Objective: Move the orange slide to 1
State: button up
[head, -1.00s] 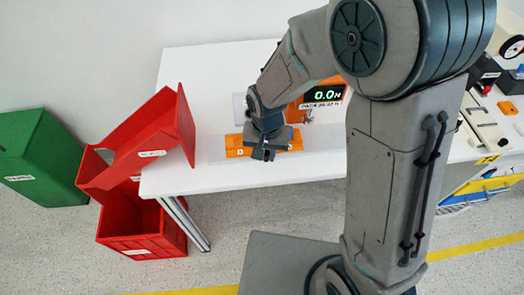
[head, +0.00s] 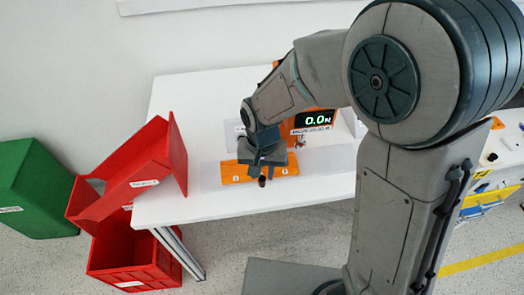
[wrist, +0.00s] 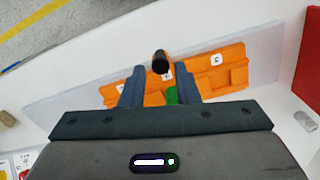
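An orange switch panel (head: 233,175) lies on a clear plate on the white table, with small white number labels on it. It also shows in the wrist view (wrist: 232,76). A black round knob (wrist: 160,62) stands up from the panel, with a green part (wrist: 172,95) near it. My gripper (wrist: 160,72) is over the middle of the panel, its two fingers apart. The knob shows in the gap between the fingers, at about the fingertips, and I see no contact. In the head view the knob (head: 262,181) shows just below my gripper (head: 264,168). Most labels are too small to read.
The white table (head: 190,100) carries an orange unit with a display (head: 314,119) reading 0.0 behind my gripper. A red bin (head: 150,165) stands at the table's left edge, with another red box (head: 130,262) below. A green box (head: 35,185) is farther left.

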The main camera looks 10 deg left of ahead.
notch_tip(320, 180, up, 10)
dwell(0.3)
jog(key=shift+r, duration=0.1)
